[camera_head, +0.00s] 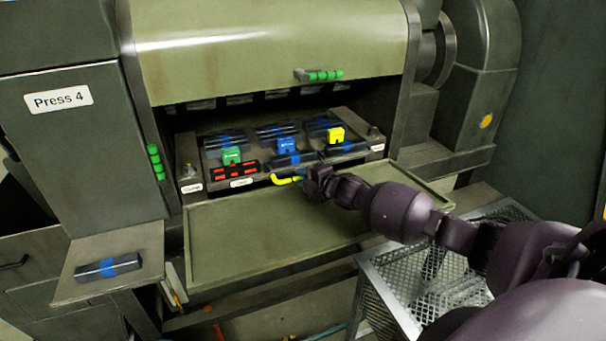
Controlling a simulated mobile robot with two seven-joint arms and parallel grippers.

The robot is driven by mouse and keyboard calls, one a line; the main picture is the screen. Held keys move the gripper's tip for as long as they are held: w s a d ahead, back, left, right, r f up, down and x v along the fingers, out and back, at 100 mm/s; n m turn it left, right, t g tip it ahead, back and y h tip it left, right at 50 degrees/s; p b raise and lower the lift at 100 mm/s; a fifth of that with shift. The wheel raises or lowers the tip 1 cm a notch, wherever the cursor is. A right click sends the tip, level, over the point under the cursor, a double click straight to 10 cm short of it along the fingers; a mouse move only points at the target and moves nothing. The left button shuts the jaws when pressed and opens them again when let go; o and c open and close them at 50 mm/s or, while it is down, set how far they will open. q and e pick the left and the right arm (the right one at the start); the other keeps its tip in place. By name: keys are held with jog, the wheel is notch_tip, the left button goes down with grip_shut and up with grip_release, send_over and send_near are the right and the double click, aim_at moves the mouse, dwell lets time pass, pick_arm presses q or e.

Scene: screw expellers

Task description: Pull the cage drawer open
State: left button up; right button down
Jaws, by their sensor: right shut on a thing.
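The cage drawer (215,183) sits in the dark opening of the press, with dark bars marked in blue on it and green, blue and yellow blocks among them. Its front carries small white labels and red marks. A yellow handle (287,180) sticks out at the middle of its front. My right gripper (303,181) reaches in from the right and is shut on the yellow handle; its fingers are small and partly hidden. How far out the drawer stands is hard to tell. My left gripper is not in view.
A flat olive tray (250,240) lies below and in front of the drawer. A side shelf (140,250) at left holds one blue-banded bar (108,268). A metal mesh basket (425,280) stands front right under my right arm. The raised olive cover (270,50) hangs above.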

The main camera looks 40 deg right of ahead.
jog(key=c, duration=1.1)
grip_release()
jog(key=shift+w, duration=0.1)
jog(key=v, duration=0.9)
jog(key=shift+s+d, duration=0.15)
jog(key=shift+s, duration=0.2)
jog(key=shift+s+d+r, duration=0.1)
jog(key=shift+s+r, duration=0.1)
jog(key=shift+s, duration=0.35)
